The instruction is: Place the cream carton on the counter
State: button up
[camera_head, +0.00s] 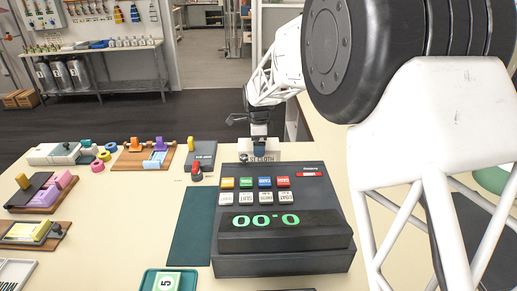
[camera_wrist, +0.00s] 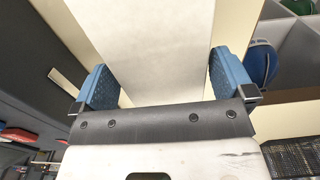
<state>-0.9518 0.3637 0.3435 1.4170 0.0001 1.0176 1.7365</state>
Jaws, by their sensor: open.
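In the wrist view, my gripper (camera_wrist: 163,85) has its two blue-padded fingers spread wide. A large, pale, flat-faced thing (camera_wrist: 150,45), which looks like the cream carton, lies between the fingers and runs off the top edge. Whether the pads touch it I cannot tell. In the head view my gripper (camera_head: 259,147) is small, pointing down behind the black cash register. A pale piece with dark lettering (camera_head: 272,156) shows right by the fingers, partly hidden; I cannot tell whether it is the carton. The cream counter (camera_head: 130,215) spreads around.
The black register (camera_head: 285,262) stands in front of my gripper, with a dark green mat (camera_head: 190,230) to its left. A grey block device (camera_head: 202,155) stands left of my gripper. Wooden trays (camera_head: 145,158) fill the left side. A teal tray (camera_head: 150,276) is in front.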

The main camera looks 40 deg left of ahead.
notch_tip(320, 180, up, 10)
jog(key=shift+f, duration=0.2)
dwell(0.9)
